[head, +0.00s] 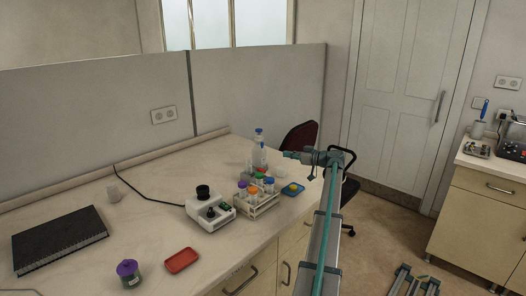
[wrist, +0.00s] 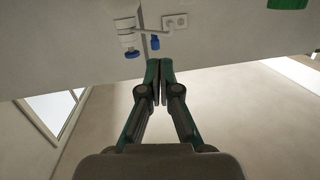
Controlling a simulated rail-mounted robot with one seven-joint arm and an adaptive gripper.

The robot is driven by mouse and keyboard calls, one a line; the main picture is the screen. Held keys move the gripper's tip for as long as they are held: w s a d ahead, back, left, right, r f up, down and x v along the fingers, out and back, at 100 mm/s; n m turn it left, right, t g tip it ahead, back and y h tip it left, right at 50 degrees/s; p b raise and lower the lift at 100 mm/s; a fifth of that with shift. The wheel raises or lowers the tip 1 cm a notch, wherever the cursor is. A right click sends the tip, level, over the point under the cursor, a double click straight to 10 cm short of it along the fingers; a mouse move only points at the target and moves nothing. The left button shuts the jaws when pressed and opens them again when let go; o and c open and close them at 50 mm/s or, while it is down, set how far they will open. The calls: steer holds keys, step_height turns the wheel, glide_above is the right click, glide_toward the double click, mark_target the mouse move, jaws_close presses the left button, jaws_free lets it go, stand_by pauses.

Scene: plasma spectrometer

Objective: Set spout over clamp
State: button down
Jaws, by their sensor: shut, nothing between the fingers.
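My gripper (head: 287,154) is raised over the back right of the bench, just right of a clear bottle (head: 260,153) with a blue cap. In the wrist view my gripper (wrist: 160,64) has its two fingertips together with nothing between them. A pale upright thing with a blue end (wrist: 130,42), perhaps the same bottle, is beyond the fingertips, with a bent pale tube (wrist: 152,33) and a second blue piece (wrist: 154,43) beside it. The wrist view looks upside down. I cannot pick out a clamp for certain, nor tell which part is the spout.
A rack (head: 265,208) of colour-capped tubes stands near the bottle. A white device (head: 210,215) and a blue tray (head: 296,191) flank it. A red tray (head: 181,260), purple-lidded jar (head: 129,275) and black notebook (head: 58,240) lie left.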

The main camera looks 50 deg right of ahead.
mark_target(262, 146)
steer(key=w+r+t+p, duration=0.1)
steer(key=w+p, duration=0.4)
steer(key=w, duration=0.6)
steer(key=shift+w+d+n, duration=0.15)
steer(key=shift+w+n, duration=0.15)
steer(key=shift+n, duration=0.1)
